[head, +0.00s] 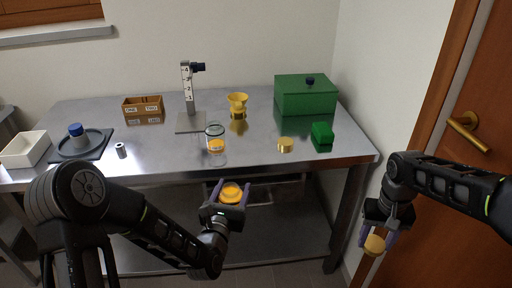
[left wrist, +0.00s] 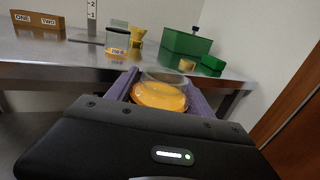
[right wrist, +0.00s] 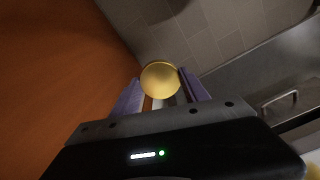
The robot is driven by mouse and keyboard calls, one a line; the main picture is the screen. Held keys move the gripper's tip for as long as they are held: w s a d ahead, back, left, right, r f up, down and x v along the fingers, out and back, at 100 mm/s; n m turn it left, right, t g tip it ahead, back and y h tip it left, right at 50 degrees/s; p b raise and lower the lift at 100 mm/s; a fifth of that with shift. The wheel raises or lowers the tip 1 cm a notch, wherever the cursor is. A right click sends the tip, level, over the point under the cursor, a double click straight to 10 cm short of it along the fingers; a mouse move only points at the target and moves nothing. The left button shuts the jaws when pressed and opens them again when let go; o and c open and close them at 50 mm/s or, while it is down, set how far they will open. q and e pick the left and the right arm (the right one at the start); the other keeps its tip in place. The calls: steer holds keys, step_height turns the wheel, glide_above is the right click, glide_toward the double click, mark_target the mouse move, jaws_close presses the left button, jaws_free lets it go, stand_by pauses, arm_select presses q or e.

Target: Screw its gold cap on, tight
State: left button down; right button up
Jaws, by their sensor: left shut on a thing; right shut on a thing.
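My left gripper (head: 231,194) is shut on a clear jar with orange contents (left wrist: 160,97), held in front of the table. Its top is uncapped in the left wrist view, with a clear rim around the orange. My right gripper (head: 375,228) is shut on a round gold cap (right wrist: 160,79), held low at the right, well apart from the jar. The cap also shows in the head view (head: 374,244). A second clear jar with an orange band (head: 216,146) stands on the table. Another gold lid-like disc (head: 286,145) lies to its right.
The steel table (head: 255,160) carries a yellow funnel (head: 238,101), a numbered stand (head: 188,90), a green box (head: 306,97), a small green block (head: 322,136), a ONE/TWO box (head: 143,110) and a white bin (head: 25,149). A wooden door (head: 480,110) is at right. Between my grippers is free room.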

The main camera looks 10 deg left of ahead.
arm_select(q)
steer(key=s+d+f+m+g+h, duration=0.2)
steer(key=s+d+f+m+h, duration=0.1)
steer(key=d, duration=0.4)
steer(key=s+d+f+m+g+h, duration=0.2)
steer(key=s+d+f+m+h, duration=0.1)
steer(key=s+d+m+h, duration=0.2)
steer(key=s+d+h, duration=0.2)
steer(key=d+h, duration=0.1)
steer(key=shift+s+d+f+h, duration=0.15)
steer(key=shift+s+f+h, duration=0.1)
steer(key=shift+f+h, duration=0.1)
arm_select(e)
steer(key=s+a+r, duration=0.1)
steer(key=a+r, duration=0.1)
steer(key=a, duration=0.6)
steer(key=s+a+r, duration=0.2)
steer(key=a+r, duration=0.1)
steer(key=a, duration=0.6)
steer(key=s+a+r+n, duration=0.1)
steer(key=a+r, duration=0.2)
steer(key=a, duration=0.5)
steer(key=shift+s+a, duration=0.15)
steer(key=shift+a, duration=0.2)
steer(key=shift+f, duration=0.1)
steer(key=shift+f, duration=1.9)
steer(key=shift+f, duration=0.1)
